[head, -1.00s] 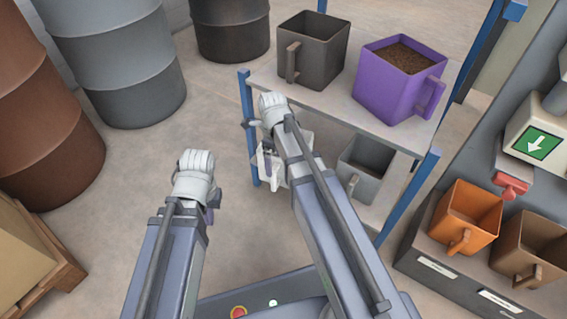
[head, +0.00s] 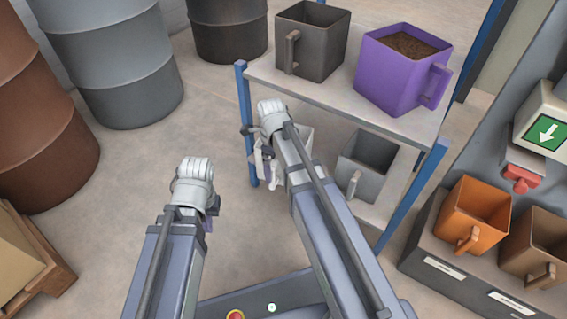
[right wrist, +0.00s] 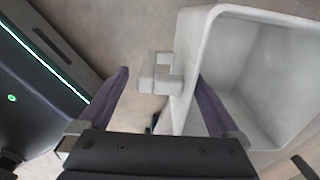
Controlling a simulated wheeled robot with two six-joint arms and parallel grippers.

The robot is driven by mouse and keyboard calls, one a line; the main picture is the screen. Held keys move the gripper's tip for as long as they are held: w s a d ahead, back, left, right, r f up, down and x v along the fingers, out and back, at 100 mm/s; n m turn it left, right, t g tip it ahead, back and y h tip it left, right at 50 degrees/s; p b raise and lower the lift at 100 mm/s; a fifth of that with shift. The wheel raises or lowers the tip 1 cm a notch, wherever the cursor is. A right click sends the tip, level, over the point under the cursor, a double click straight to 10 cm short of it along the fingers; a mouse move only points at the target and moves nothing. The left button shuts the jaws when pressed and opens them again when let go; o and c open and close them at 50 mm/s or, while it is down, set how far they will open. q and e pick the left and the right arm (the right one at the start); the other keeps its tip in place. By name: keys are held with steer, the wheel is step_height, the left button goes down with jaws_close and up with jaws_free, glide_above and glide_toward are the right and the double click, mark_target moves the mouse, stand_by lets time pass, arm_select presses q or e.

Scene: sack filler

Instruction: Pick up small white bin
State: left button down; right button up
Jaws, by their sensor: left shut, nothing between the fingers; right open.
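The small white bin (right wrist: 186,60) is close up in the right wrist view, its opening facing the right of the picture and its block-shaped handle (right wrist: 158,75) pointing left. In the head view only a pale bit of it (head: 304,138) shows behind my right arm, at the lower shelf. My right gripper (right wrist: 165,90) is open, with the handle seen between its purple fingers; the right finger overlaps the bin's wall in the picture. Contact cannot be told. In the head view the right gripper (head: 264,166) is beside the shelf's front post. My left gripper (head: 209,222) is shut, empty and mostly hidden by its wrist.
A blue-post shelf (head: 340,103) holds a dark bin (head: 318,50) and a filled purple bin (head: 393,75) on top. A grey bin (head: 366,165) is on its lower level. An orange bin (head: 473,212) stands at the filler, right. Drums (head: 110,60) stand left; the middle floor is clear.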

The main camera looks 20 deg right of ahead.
step_height(320, 180, down, 3)
steer(key=shift+r+b, duration=0.15)
steer(key=shift+b, duration=0.65)
arm_select(q)
step_height(320, 180, down, 2)
steer(key=shift+f, duration=0.25)
arm_select(e)
steer(key=shift+r, duration=0.1)
jaws_close()
